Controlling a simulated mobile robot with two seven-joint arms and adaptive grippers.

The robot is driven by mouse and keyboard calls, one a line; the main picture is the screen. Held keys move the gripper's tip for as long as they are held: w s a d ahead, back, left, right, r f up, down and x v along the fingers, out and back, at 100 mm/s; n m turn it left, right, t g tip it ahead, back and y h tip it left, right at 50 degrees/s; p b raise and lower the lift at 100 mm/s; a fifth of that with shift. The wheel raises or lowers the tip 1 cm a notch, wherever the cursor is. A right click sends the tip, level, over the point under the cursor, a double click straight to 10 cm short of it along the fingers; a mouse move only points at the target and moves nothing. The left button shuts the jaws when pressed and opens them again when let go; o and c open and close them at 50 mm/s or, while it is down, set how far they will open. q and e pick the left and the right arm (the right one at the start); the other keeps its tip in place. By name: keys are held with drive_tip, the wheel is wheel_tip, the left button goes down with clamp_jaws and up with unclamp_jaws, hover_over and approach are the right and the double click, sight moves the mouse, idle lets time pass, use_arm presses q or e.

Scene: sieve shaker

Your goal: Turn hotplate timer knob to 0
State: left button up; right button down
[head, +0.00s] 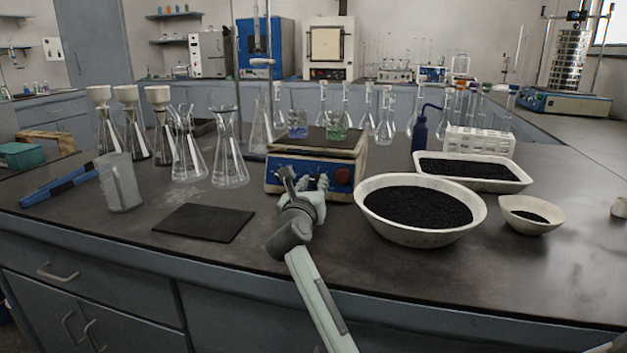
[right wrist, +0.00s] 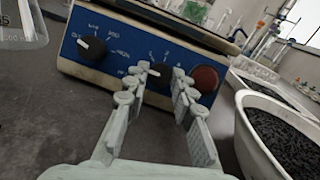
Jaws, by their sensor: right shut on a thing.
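The hotplate (head: 274,181) is a blue-fronted unit with a flat top plate, standing on the dark bench. In the right wrist view its blue panel (right wrist: 120,50) carries a black knob (right wrist: 92,47) at the left, a small dark knob (right wrist: 158,70) in the middle, and a round red control (right wrist: 205,79) at the right. My right gripper (head: 308,181) is at the front panel. In the right wrist view its fingertips (right wrist: 161,73) are closed around the middle knob, which they partly hide. Its exact setting is too small to read. My left gripper is not in view.
Two beakers with blue (head: 298,126) and green (head: 337,129) liquid stand on the hotplate. A large bowl of black grains (head: 375,219) is close at right. Glass flasks (head: 229,170) stand at left. A dark mat (head: 203,222) lies at front left, with bare bench around it.

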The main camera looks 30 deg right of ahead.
drive_tip(key=shift+f, duration=0.1)
drive_tip(key=c, duration=1.3)
unclamp_jaws()
drive_tip(key=shift+o, duration=0.2)
drive_tip(key=shift+s, duration=0.1)
drive_tip(key=v, duration=0.7)
drive_tip(key=shift+s+a, duration=0.15)
